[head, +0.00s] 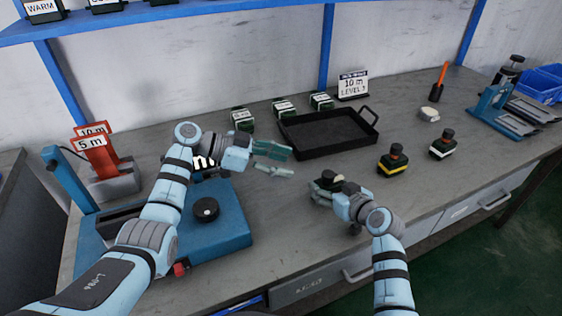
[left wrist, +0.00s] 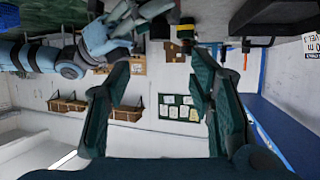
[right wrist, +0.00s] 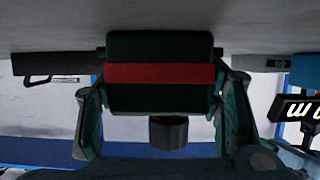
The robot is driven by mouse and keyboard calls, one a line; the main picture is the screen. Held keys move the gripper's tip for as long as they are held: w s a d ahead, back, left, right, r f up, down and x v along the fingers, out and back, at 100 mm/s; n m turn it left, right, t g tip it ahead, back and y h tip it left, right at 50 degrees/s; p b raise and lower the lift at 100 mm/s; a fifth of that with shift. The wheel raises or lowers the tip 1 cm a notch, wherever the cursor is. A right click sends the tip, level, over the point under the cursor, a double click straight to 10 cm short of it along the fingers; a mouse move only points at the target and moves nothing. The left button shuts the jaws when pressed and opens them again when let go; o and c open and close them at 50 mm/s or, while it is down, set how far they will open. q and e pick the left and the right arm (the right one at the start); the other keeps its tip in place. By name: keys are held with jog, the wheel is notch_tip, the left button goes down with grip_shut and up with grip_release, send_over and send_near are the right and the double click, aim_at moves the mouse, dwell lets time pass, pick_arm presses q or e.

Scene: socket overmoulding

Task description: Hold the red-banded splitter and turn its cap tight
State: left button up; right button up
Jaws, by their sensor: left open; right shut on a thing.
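The red-banded splitter (right wrist: 160,95) is a dark block with a red band, held between the fingers of my right gripper (right wrist: 160,108). Its dark round cap (right wrist: 168,133) shows at the block's lower edge in the right wrist view. In the head view the splitter (head: 327,182) is small and partly covered by my right gripper (head: 322,190), above the front middle of the table. My left gripper (head: 280,161) is open and empty, up and left of the splitter and apart from it. Its spread fingers also show in the left wrist view (left wrist: 160,75).
A black tray (head: 330,148) lies at the back middle, with several dark boxes behind it. A yellow-banded splitter (head: 393,164) and a white-banded splitter (head: 443,147) stand to the right. A blue machine (head: 225,232) with a black knob is at left. A sign (head: 352,86) stands behind the tray.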

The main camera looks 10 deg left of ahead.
pick_arm(q)
notch_tip(320, 180, up, 9)
jog(key=m+g+y, duration=0.1)
jog(key=y, duration=0.3)
send_over(329, 174)
jog(key=s+d, duration=0.3)
jog(key=n+y, duration=0.2)
jog(key=s+a+f+n+y, duration=0.1)
jog(key=a+f+n+y, duration=0.1)
jog(key=a+n+y, duration=0.3)
jog(key=shift+n+t+h, duration=0.3)
jog(key=shift+n+h, duration=0.1)
jog(key=shift+n, duration=0.2)
jog(key=x, duration=0.7)
jog(key=a+x, duration=0.1)
jog(key=x, duration=0.3)
jog(key=shift+w+f, duration=0.1)
jog(key=shift+f, duration=0.4)
jog(key=shift+c, duration=0.3)
